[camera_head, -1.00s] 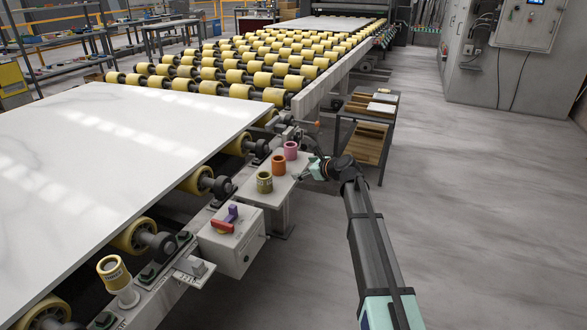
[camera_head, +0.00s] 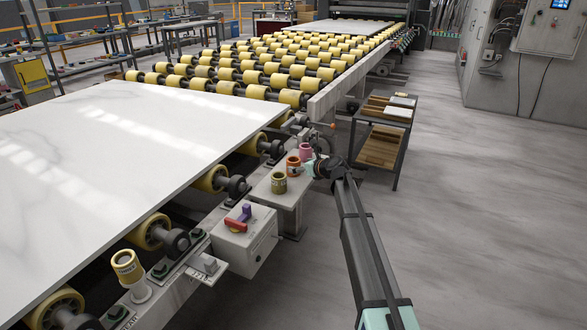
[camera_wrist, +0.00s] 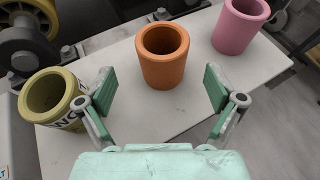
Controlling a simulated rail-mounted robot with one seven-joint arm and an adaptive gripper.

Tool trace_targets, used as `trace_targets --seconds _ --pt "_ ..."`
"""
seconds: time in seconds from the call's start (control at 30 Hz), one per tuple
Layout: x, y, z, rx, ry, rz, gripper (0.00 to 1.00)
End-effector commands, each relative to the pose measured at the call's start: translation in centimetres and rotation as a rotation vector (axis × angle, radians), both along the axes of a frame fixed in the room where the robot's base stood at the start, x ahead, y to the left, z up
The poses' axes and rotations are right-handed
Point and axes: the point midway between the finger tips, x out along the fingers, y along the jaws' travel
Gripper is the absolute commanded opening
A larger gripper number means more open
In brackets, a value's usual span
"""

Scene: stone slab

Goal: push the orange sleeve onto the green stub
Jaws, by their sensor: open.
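The orange sleeve (camera_head: 293,167) stands upright on a small pale shelf (camera_wrist: 112,112) beside the conveyor. In the wrist view the orange sleeve (camera_wrist: 162,68) is hollow, with its open end up. My gripper (camera_wrist: 160,88) is open, its green-padded fingers apart at either side of the sleeve's near part, with clear gaps to it. In the head view my gripper (camera_head: 309,169) is just right of the sleeve. I cannot clearly make out a green stub; small green-topped knobs (camera_head: 160,269) sit along the conveyor's edge.
An olive sleeve (camera_wrist: 55,98) stands left of the orange one, close to my left finger, and a pink sleeve (camera_wrist: 240,25) stands right. A control box (camera_head: 240,235) with red and purple parts is nearer. A yellow sleeve (camera_head: 127,267) sits on a white post. Open floor lies right.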

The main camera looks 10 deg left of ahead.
Motion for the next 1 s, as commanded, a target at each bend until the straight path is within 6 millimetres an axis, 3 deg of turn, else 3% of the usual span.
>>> trace_targets --seconds 0.27,0.6,0.87,0.9,1.0 --pt "1.0 0.9 -0.5 -0.001 -0.001 0.000 0.93" --pt "4.1 3.4 -1.9 -0.001 0.000 0.000 0.93" --pt "4.2 3.7 -2.0 -0.001 -0.001 -0.001 0.93" --pt "4.2 3.7 -2.0 -0.001 -0.001 0.000 0.89" --pt "4.2 3.7 -2.0 -0.001 -0.001 0.000 0.54"
